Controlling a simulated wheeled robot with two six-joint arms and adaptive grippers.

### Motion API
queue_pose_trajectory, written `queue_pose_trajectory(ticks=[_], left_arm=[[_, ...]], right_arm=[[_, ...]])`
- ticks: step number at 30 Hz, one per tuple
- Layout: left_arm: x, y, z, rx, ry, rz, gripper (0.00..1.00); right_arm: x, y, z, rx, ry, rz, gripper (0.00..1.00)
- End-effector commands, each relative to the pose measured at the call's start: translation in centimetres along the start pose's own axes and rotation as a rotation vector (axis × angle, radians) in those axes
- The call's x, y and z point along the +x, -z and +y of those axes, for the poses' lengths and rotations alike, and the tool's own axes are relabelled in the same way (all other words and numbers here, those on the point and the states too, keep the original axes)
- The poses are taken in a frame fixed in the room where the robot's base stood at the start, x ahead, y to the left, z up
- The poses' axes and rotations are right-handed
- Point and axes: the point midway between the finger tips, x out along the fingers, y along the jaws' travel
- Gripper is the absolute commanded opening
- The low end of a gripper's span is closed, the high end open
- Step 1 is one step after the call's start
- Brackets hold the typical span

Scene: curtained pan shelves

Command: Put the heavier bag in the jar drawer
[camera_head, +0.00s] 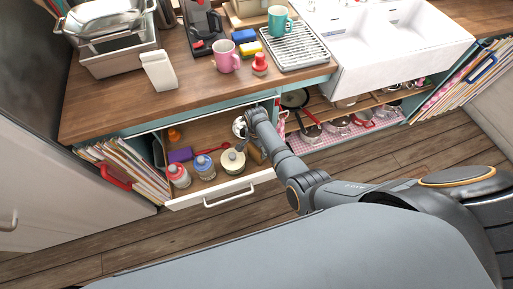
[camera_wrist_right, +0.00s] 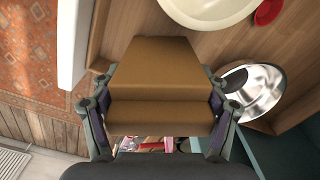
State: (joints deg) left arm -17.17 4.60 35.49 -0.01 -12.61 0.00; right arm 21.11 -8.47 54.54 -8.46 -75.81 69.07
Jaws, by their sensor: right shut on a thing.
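My right gripper (camera_wrist_right: 158,112) is shut on a brown bag (camera_wrist_right: 152,75), with one finger on each side of it. In the head view the arm largely hides the gripper, and a small brown part of the bag shows beside the arm (camera_head: 254,153). The bag is over or inside the right part of the open drawer (camera_head: 236,190); I cannot tell if it touches the bottom. The drawer holds several jars, including a red-lidded jar (camera_head: 178,175), a blue-lidded jar (camera_head: 204,166) and a cream-lidded jar (camera_head: 232,160). No second bag is seen. My left gripper is not in view.
A metal bowl (camera_wrist_right: 252,90) lies close to the right of the bag in the wrist view. The teal cabinet (camera_wrist_right: 285,155) borders the drawer. The counter (camera_head: 120,110) above carries a pink mug (camera_head: 226,57) and a drying rack (camera_head: 296,47). Pans stand on the right shelf.

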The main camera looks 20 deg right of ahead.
Motion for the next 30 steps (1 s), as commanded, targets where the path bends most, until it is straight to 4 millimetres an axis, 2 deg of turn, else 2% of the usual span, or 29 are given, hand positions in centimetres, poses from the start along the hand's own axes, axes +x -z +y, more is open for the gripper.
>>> queue_pose_trajectory(ticks=[10,11,16,26,30], left_arm=[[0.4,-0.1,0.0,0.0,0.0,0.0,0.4],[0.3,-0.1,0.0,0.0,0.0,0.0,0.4],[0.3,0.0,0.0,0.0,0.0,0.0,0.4],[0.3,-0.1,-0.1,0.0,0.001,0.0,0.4],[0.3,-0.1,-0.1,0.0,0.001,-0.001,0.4]], right_arm=[[0.5,0.0,-0.1,0.0,0.001,0.001,0.31],[0.4,0.0,-0.1,0.0,0.002,0.001,0.78],[0.4,0.0,0.0,0.0,0.001,0.001,1.0],[0.5,0.0,0.0,0.0,-0.001,0.0,1.0],[-0.7,0.0,-0.1,0.0,0.003,0.001,1.0]])
